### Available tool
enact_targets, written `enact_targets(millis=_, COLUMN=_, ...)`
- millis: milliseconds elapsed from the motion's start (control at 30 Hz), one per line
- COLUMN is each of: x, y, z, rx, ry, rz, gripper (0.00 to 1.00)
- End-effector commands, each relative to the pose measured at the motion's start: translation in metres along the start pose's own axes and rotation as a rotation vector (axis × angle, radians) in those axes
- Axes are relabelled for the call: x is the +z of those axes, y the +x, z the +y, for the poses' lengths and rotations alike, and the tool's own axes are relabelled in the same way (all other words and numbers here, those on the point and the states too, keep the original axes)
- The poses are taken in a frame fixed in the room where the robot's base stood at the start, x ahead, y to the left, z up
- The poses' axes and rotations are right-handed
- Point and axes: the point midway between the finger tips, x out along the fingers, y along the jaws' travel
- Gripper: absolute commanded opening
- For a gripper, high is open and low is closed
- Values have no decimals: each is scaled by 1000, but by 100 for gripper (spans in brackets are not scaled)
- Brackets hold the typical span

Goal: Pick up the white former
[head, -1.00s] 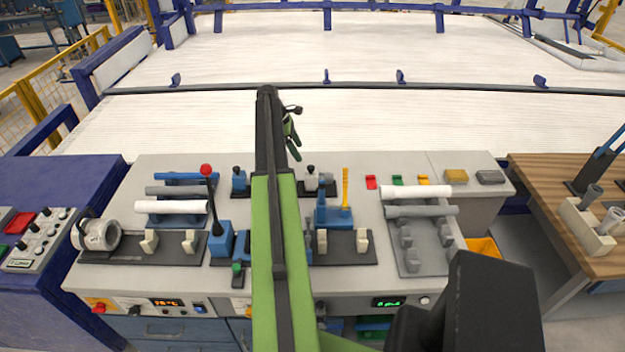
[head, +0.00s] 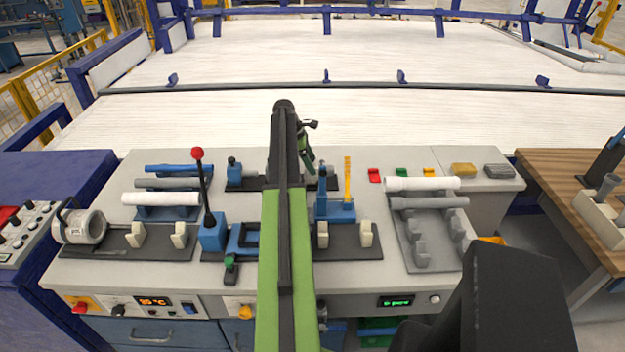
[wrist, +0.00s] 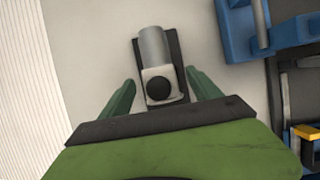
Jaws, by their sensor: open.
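In the head view my gripper (head: 306,152) hangs over the back middle of the bench, and my arm hides most of this piece. A similar blue piece (head: 235,172) stands to the left of my arm.
A blue fixture with a yellow upright (head: 347,180) stands close on the right. A lever with a red knob (head: 199,158) rises at left. White and grey pipes lie on racks at left and right (head: 421,184). The white slatted surface (head: 350,120) behind is clear.

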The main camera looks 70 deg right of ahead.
Motion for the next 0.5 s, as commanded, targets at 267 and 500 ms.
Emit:
enact_targets(millis=267, x=-6, y=35, z=1, rx=0, ry=0, rz=0, gripper=73)
enact_targets(millis=500, x=-4, y=51, z=1, rx=0, ry=0, rz=0, gripper=73)
